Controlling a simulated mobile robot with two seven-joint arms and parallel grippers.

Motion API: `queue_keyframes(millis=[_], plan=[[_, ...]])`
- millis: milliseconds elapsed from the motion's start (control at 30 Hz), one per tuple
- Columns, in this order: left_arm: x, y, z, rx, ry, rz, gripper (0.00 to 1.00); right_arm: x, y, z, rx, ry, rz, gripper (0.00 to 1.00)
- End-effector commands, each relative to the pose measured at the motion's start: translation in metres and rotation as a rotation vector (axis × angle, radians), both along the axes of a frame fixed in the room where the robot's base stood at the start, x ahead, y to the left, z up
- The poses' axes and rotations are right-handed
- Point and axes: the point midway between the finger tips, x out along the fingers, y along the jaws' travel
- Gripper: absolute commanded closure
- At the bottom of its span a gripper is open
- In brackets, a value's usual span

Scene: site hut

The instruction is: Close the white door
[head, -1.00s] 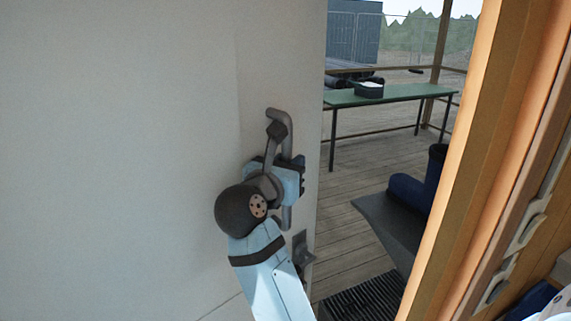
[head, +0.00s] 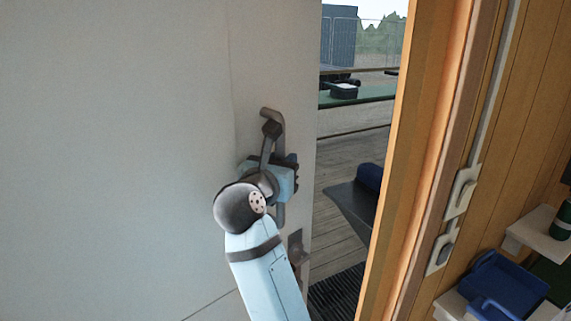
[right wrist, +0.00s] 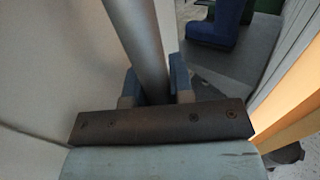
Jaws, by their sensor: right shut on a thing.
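The white door (head: 130,130) fills the left of the head view and stands partly open, with a gap between its edge and the wooden frame. A grey bar handle (head: 272,116) is on the door near its free edge. My right gripper (head: 283,176) is shut on this handle. In the right wrist view the handle bar (right wrist: 138,45) runs between the two fingers of the right gripper (right wrist: 155,88). A lock fitting (head: 297,247) sits on the door below the handle. My left gripper is not in view.
The wooden door frame (head: 415,150) stands right of the gap, with latch plates (head: 460,193) on it. A blue tray (head: 502,285) lies at the lower right. Through the gap show a green table (head: 370,95), decking and a dark mat (head: 338,290).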

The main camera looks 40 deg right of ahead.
Motion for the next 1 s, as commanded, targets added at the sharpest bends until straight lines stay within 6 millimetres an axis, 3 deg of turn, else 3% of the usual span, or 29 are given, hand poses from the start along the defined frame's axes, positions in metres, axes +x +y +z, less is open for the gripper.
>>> queue_keyframes(millis=[133,167,267,733,867,1000], plan=[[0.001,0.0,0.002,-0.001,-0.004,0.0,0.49,-0.001,-0.001,0.001,-0.002,-0.002,-0.004,1.0],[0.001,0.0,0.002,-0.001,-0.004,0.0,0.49,-0.001,-0.001,0.001,-0.002,-0.002,-0.004,0.74],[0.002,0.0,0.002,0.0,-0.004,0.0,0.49,-0.001,-0.001,0.001,-0.002,-0.002,-0.004,0.54],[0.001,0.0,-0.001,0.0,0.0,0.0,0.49,0.0,-0.001,0.005,-0.001,-0.003,-0.003,0.54],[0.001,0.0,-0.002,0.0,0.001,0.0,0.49,0.0,-0.001,0.023,0.001,-0.007,-0.003,0.54],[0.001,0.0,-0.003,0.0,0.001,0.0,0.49,-0.001,-0.001,0.055,0.002,-0.009,-0.002,0.54]])
